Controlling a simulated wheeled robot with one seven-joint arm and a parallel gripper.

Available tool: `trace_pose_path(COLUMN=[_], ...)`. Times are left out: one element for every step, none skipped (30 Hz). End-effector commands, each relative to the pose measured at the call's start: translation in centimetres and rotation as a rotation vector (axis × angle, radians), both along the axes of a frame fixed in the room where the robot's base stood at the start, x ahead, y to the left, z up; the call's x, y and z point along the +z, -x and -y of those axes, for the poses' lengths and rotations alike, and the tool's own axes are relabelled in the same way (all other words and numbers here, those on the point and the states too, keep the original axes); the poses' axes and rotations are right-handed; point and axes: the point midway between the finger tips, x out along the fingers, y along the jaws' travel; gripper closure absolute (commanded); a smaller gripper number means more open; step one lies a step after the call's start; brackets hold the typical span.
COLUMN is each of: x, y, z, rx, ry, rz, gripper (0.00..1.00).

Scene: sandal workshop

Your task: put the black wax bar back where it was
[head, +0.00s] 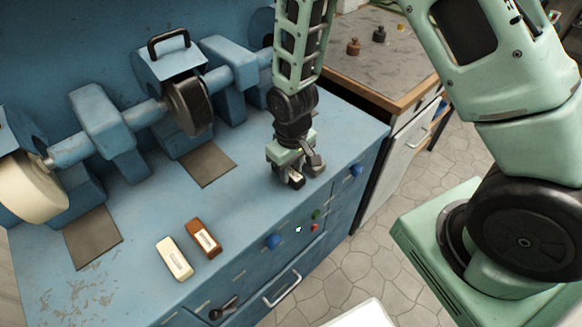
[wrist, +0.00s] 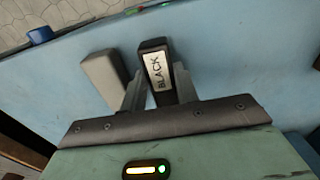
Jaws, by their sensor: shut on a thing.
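My gripper (head: 296,178) is over the right end of the blue bench top, pointing down. It is shut on the black wax bar (head: 296,182), whose dark end shows below the fingers. In the wrist view the bar (wrist: 155,48) sits between the two fingers, with its white label reading BLACK. The bar is at or just above the bench; I cannot tell if it touches. A plain grey block (wrist: 103,77) is close beside it, left of the fingers in the wrist view.
A cream bar (head: 174,258) and a brown bar (head: 204,239) lie side by side on the bench (head: 240,205). The polishing machine (head: 120,120) with its wheels runs along the back. Dark mats (head: 207,163) lie before it. Bench between the bars and my gripper is clear.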

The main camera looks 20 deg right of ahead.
Motion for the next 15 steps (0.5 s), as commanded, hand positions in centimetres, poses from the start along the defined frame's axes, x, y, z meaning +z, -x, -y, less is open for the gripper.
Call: trace_pose_path(x=[-0.24, -0.32, -0.36, -0.36, -0.35, -0.34, -0.34, -0.34, -0.37, -0.44, -0.55, -0.7, -0.79, -0.66, -0.63], y=[0.01, -0.01, -0.04, -0.05, -0.05, -0.05, -0.05, -0.05, -0.04, -0.03, -0.04, -0.04, -0.04, -0.05, -0.04], z=[0.0, 0.0, -0.01, -0.02, -0.02, -0.02, -0.02, -0.02, -0.01, -0.01, -0.01, -0.01, -0.01, -0.02, -0.01], rx=[0.0, 0.0, 0.0, 0.0, 0.0, 0.0, 0.0, 0.0, 0.0, 0.0, 0.0, 0.0, 0.0, 0.0, 0.0], ry=[0.0, 0.0, -0.001, -0.001, -0.001, -0.001, -0.001, -0.001, -0.001, -0.001, 0.0, 0.0, -0.001, -0.001, -0.001], rz=[0.0, 0.001, 0.002, 0.002, 0.002, 0.002, 0.002, 0.002, 0.002, 0.002, 0.001, 0.001, 0.002, 0.002, 0.002], gripper=[0.93, 0.93, 0.93, 0.93, 0.93, 0.93, 0.93, 0.93, 0.93, 0.93, 0.93, 0.93, 0.93, 0.61, 0.5])
